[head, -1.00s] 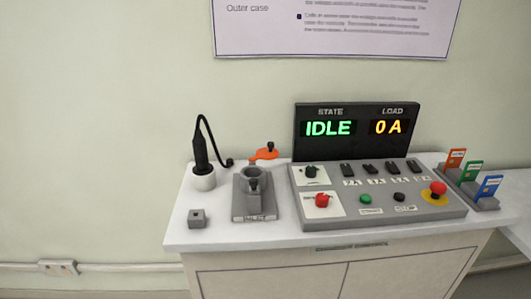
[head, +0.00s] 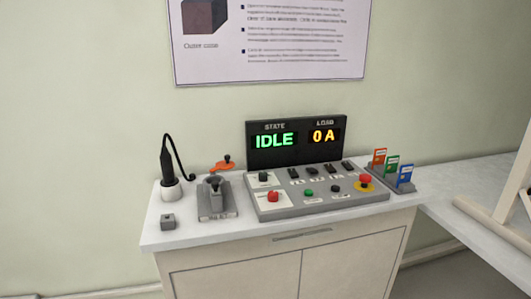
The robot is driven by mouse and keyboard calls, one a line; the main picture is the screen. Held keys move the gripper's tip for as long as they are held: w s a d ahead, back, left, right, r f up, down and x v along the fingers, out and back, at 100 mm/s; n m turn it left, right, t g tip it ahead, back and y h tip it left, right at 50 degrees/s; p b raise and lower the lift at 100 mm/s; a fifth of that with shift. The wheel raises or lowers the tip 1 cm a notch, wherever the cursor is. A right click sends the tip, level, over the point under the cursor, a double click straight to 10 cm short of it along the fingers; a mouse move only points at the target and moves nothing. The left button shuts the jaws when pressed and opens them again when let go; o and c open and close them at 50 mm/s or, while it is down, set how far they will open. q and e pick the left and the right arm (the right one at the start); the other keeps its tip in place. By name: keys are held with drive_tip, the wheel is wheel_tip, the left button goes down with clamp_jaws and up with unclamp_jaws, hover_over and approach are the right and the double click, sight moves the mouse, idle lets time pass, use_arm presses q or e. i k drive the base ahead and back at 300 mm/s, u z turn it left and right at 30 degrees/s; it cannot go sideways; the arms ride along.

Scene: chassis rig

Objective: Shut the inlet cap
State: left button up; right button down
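The grey inlet (head: 215,207) stands on the cabinet top, left of the control console, with a round upright collar. An orange cap (head: 221,167) with a black knob sits behind and slightly right of the collar, swung off its mouth, so the inlet looks open. A small dark lever or knob shows at the collar's front. Neither of my grippers is in view.
A black plug with a cable stands in a white holder (head: 171,192) to the left. A small grey block (head: 168,222) lies in front of it. The console (head: 318,200) and its IDLE display (head: 296,157) stand right. A card rack (head: 392,184) and pale bars (head: 495,225) are farther right.

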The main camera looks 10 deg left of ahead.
sight(227, 164)
drive_tip(key=z, duration=0.75)
drive_tip(key=i, duration=0.65)
